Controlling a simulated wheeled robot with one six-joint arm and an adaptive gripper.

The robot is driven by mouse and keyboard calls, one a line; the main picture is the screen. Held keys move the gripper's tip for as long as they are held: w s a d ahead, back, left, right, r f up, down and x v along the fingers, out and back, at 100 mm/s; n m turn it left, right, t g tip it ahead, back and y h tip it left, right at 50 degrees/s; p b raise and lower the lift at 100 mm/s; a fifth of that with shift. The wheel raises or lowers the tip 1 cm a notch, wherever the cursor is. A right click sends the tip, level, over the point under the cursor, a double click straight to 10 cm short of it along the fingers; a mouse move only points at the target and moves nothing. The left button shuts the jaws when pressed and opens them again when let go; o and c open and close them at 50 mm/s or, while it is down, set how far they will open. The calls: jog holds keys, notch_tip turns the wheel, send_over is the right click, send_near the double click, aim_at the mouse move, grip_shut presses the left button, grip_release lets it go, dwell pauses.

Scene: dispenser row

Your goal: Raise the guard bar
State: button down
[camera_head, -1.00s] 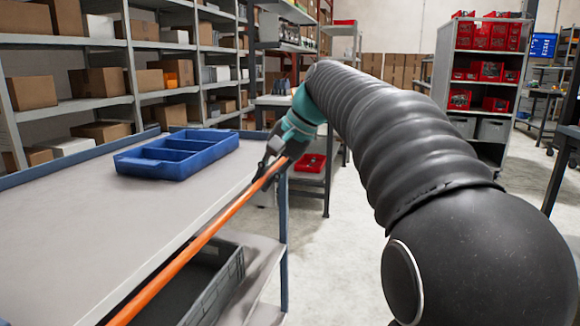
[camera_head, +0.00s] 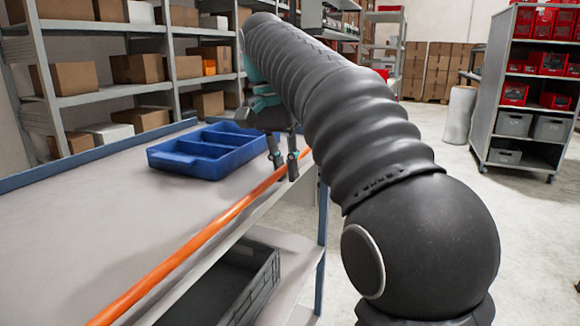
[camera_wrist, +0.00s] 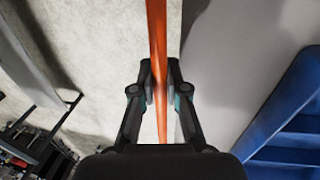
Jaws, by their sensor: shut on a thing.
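The guard bar (camera_head: 215,229) is a long thin orange bar running slantwise along the front edge of the grey table (camera_head: 90,230). My gripper (camera_head: 285,168) is at the far part of the bar, with its fingers pointing down around it. In the wrist view, the bar (camera_wrist: 156,35) passes lengthwise between the two fingertips, and my gripper (camera_wrist: 160,92) is shut on it. The bar's ends and mounts cannot be made out.
A blue divided tray (camera_head: 175,160) sits on the table, left of my gripper. A grey crate (camera_head: 262,290) stands on the shelf below. Shelves with cardboard boxes (camera_head: 138,68) are behind. Open floor (camera_head: 400,190) and a rack with red bins (camera_head: 515,93) lie to the right.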

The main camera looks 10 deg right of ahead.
jog(key=shift+a+f, duration=0.1)
jog(key=shift+f, duration=0.15)
dwell(0.3)
jog(key=c, duration=1.2)
grip_release()
jog(key=shift+r, duration=0.1)
jog(key=shift+r, duration=0.1)
